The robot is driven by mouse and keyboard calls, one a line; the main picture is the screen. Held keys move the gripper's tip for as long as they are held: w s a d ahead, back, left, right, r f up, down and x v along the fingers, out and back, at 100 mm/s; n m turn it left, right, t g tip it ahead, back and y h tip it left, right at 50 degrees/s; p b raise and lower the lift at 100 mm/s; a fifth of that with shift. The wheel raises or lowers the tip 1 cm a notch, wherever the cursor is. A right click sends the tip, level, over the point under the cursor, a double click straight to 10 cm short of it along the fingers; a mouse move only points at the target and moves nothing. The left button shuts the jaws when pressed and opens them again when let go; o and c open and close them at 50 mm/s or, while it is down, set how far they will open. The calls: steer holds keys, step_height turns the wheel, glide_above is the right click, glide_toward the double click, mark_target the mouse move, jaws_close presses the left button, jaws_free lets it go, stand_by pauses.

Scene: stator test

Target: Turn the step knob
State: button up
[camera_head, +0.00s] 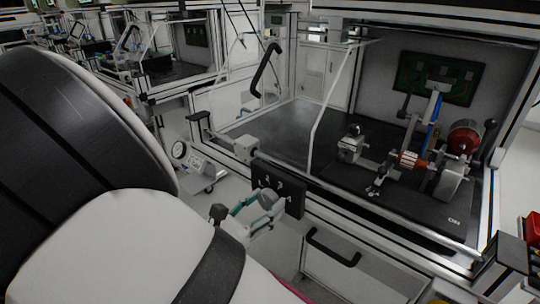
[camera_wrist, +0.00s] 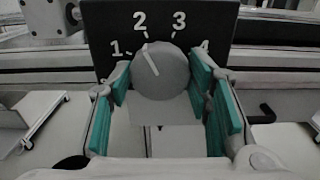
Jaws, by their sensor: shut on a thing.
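The step knob (camera_wrist: 162,72) is a round grey dial on a black panel (camera_wrist: 109,34) marked 1, 2, 3 and 4. Its white line points up and slightly left, toward the 2. My gripper (camera_wrist: 163,84) has its teal-padded fingers on either side of the knob and is shut on it. In the head view, my gripper (camera_head: 250,208) reaches the knob (camera_head: 267,198) on the black panel (camera_head: 292,196) at the front of the bench. My arm covers much of the lower left there.
Behind the panel stands a framed test cell with a motor rig (camera_head: 410,160) on a dark base. A black door handle (camera_head: 266,70) and a drawer handle (camera_head: 333,247) stick out nearby.

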steer(key=n+p, duration=0.1)
steer(key=p, duration=0.1)
steer(key=n+p, duration=0.2)
steer(key=p, duration=0.1)
steer(key=shift+r+n, duration=0.2)
steer(key=shift+n, duration=0.1)
steer(key=n+p, duration=0.4)
steer(key=shift+f, duration=0.15)
steer(key=shift+n, duration=0.4)
steer(key=o, duration=1.1)
steer(key=shift+o, duration=0.2)
steer(key=v, duration=1.2)
